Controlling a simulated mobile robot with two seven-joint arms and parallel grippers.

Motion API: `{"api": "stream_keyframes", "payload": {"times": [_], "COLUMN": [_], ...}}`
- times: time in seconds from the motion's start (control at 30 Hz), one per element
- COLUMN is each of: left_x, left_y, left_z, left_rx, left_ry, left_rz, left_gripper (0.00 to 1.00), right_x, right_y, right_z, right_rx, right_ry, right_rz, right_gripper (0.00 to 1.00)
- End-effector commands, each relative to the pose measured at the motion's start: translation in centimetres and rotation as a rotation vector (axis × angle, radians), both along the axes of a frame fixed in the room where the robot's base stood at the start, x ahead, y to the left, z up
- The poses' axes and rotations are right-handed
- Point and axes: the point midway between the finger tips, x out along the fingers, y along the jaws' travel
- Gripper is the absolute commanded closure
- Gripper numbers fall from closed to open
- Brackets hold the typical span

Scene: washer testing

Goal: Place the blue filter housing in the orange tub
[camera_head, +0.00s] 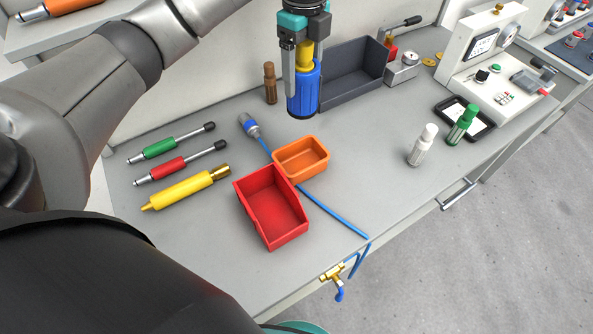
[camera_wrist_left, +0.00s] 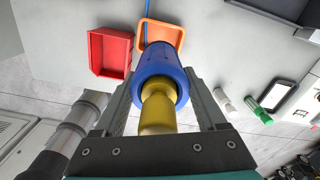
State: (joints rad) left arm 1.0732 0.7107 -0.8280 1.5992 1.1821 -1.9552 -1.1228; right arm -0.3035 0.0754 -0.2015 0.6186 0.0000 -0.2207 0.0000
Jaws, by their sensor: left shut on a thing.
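The blue filter housing (camera_head: 304,92) is a blue cylinder with a yellow neck. My left gripper (camera_head: 305,62) points down and is shut on it by the yellow neck. In the left wrist view the housing (camera_wrist_left: 162,68) sits between the two fingers. In the head view it appears in front of the dark grey bin; whether its base touches the bench I cannot tell. The orange tub (camera_head: 318,170) stands on the bench nearer to me and looks empty. It also shows in the left wrist view (camera_wrist_left: 171,26), partly hidden behind the housing. My right gripper is not in view.
A red bin (camera_head: 274,210) stands against the orange tub's near side. White (camera_head: 423,145) and green (camera_head: 462,125) bottles stand right. Several tools lie left. A blue hose (camera_head: 335,212) runs past the tub.

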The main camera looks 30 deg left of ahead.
Motion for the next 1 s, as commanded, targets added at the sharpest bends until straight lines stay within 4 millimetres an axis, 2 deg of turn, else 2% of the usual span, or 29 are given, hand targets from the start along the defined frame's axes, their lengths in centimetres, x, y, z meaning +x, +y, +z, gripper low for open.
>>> {"api": "stream_keyframes", "payload": {"times": [0.07, 0.17, 0.5, 0.63, 0.8, 1.0], "left_x": [0.1, 0.1, 0.0, 0.1, 0.2, 0.1], "left_y": [0.1, 0.2, 0.2, 0.1, 0.1, 0.1], "left_z": [-0.3, -1.8, -10.3, -13.2, -15.2, -16.3], "left_rx": [-0.001, 0.0, 0.0, 0.0, 0.0, 0.001], "left_ry": [-0.003, 0.0, 0.002, 0.0, -0.003, -0.002], "left_rz": [0.005, 0.006, 0.006, 0.006, 0.005, 0.004], "left_gripper": [1.0, 1.0, 1.0, 1.0, 1.0, 1.0], "right_x": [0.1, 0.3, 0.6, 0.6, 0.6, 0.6], "right_y": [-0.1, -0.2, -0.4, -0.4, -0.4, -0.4], "right_z": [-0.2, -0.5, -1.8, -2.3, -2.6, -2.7], "right_rx": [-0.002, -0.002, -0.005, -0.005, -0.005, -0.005], "right_ry": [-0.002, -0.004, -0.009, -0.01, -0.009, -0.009], "right_rz": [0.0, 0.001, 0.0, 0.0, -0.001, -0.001], "right_gripper": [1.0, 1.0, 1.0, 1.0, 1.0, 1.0]}}
